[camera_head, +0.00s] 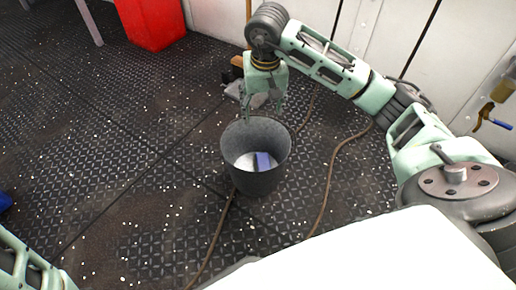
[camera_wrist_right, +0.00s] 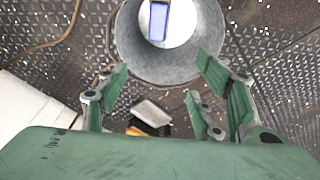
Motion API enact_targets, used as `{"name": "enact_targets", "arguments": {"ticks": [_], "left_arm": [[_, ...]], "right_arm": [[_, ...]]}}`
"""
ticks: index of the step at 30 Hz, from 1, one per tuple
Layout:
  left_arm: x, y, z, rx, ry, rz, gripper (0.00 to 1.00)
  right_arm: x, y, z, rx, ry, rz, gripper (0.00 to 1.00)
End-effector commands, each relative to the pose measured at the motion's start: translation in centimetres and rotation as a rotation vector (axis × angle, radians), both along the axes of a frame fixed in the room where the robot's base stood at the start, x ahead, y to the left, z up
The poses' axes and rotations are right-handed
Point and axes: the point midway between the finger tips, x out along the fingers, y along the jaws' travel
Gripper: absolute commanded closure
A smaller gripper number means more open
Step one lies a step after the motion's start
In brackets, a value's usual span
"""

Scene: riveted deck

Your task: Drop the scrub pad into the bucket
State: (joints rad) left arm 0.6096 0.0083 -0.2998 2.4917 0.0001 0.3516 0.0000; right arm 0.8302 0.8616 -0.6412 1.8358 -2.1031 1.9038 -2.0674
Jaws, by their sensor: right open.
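The grey bucket (camera_head: 236,178) stands upright on the deck, and its open mouth also shows at the top of the right wrist view (camera_wrist_right: 180,68). A blue rectangular block, which looks like the scrub pad (camera_head: 263,161), lies inside the bucket on the pale bottom. It also shows in the right wrist view (camera_wrist_right: 158,20). My right gripper (camera_head: 264,112) is open and empty, with its fingers pointing down near the bucket's far rim, apart from the pad. Only a piece of my left arm shows at the lower left of the head view; its gripper is out of view.
A grey-and-black object with an orange-brown part (camera_wrist_right: 148,116) lies on the deck behind the bucket. Brown hoses or cables (camera_head: 333,170) run along the deck. A red box (camera_head: 152,22) stands at the back left. Open deck lies left of the bucket.

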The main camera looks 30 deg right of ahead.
Motion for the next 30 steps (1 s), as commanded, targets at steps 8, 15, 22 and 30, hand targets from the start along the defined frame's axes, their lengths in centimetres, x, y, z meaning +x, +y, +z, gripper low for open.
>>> {"name": "enact_targets", "arguments": {"ticks": [8, 15, 22, 30], "left_arm": [[0.0, 0.0, 0.0, 0.0, 0.0, 0.0, 0.71], [0.0, 0.0, 0.0, 0.001, 0.0, 0.0, 0.71], [0.0, 0.0, 0.0, 0.001, 0.0, 0.0, 0.71], [0.8, 0.0, 0.2, 0.0, 0.024, -0.001, 0.71]], "right_arm": [[-0.5, 0.3, 4.4, 0.0, -0.001, 0.001, 0.4], [-0.7, 0.3, 5.1, 0.0, 0.001, 0.001, 0.4], [-0.7, 0.3, 5.1, 0.0, 0.001, 0.001, 0.4], [-2.0, 4.1, 4.1, 0.105, 0.046, 0.005, 0.4]]}}
